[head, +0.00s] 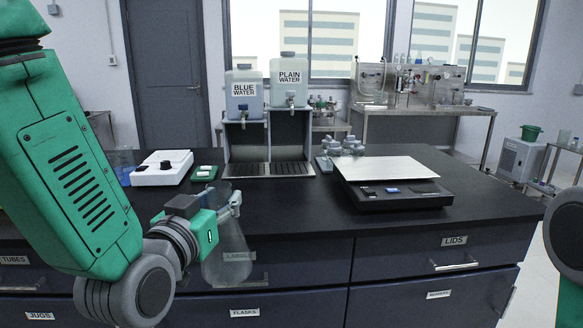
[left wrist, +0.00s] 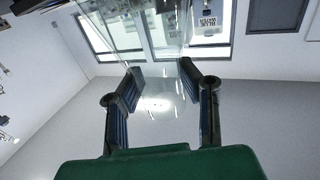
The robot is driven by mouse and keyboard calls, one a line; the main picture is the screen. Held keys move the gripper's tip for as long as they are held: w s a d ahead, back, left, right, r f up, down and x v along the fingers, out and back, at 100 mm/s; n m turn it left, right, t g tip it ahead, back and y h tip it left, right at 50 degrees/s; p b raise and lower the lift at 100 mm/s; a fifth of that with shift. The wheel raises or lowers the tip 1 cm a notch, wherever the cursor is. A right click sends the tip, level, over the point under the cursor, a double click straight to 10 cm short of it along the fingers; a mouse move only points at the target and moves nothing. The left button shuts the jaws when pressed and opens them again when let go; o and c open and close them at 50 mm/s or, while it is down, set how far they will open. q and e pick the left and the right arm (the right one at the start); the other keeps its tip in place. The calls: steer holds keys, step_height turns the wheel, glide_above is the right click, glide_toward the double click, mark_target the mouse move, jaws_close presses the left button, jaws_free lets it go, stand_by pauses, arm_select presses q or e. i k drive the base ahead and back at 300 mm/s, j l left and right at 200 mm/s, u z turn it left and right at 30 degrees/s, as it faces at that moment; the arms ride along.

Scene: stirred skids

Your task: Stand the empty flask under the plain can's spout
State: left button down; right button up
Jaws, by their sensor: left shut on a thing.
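The plain can (head: 289,82), labelled PLAIN WATER, sits on a grey stand (head: 268,140) at the back of the counter. Its spout (head: 291,102) points at the front, above an empty bay with a dark drip grate (head: 293,168). My left gripper (head: 230,205) is shut on a clear, empty-looking conical flask (head: 227,258), near its neck. The flask hangs roughly upright in front of the counter's near edge, lower left of the stand. In the left wrist view the see-through flask (left wrist: 150,35) shows beyond the fingers (left wrist: 162,85). My right gripper is not in view.
The BLUE WATER can (head: 244,92) stands left of the plain can. A white device (head: 160,174) and a small green-based item (head: 204,173) lie left of the stand. A black scale (head: 400,197) with a pale plate is right. Counter between is clear.

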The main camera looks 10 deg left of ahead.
mark_target(293, 169)
steer(key=i, duration=1.35)
